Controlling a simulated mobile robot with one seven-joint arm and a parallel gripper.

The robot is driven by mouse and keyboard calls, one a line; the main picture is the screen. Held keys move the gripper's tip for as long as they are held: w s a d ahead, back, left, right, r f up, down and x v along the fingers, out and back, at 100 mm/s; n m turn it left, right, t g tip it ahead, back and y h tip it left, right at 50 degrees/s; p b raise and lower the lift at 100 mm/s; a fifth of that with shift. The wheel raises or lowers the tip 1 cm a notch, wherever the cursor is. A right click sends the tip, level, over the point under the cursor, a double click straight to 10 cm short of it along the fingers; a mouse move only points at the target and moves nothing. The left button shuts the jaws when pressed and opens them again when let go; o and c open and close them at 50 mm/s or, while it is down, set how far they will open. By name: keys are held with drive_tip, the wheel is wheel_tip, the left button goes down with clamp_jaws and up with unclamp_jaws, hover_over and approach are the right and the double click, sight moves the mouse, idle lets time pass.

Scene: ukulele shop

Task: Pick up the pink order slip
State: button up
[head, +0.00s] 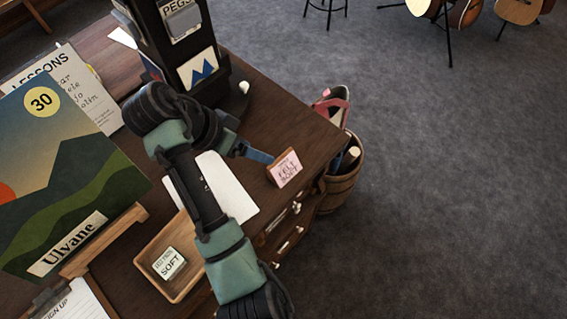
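A small pink card-like piece (287,170) with dark lettering, perhaps "FELT SOFT", stands near the right edge of the dark wooden counter (310,135). It has a brown edge or backing. It is the only pink paper-like thing I can make out; I cannot tell whether it is the order slip. My gripper (268,158) reaches in from the left, its blue finger pointing at the piece's upper left edge. The tip is very close to it; I cannot tell whether they touch. Only one finger shows clearly, so the opening is hidden.
A wooden tray (146,264) holds a small "SOFT" packet (169,263). White paper (232,187) lies partly under my arm. A dark "PEGS" stand (187,45) rises behind. An "Ulvane" picture (65,185) stands left.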

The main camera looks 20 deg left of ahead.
sight(279, 160)
drive_tip(key=b+x, duration=0.1)
drive_tip(key=x, duration=0.4)
drive_tip(key=shift+w+b, duration=0.15)
drive_tip(key=shift+b, duration=0.15)
drive_tip(key=shift+p+x, duration=1.35)
drive_tip(key=shift+x, duration=1.85)
clamp_jaws()
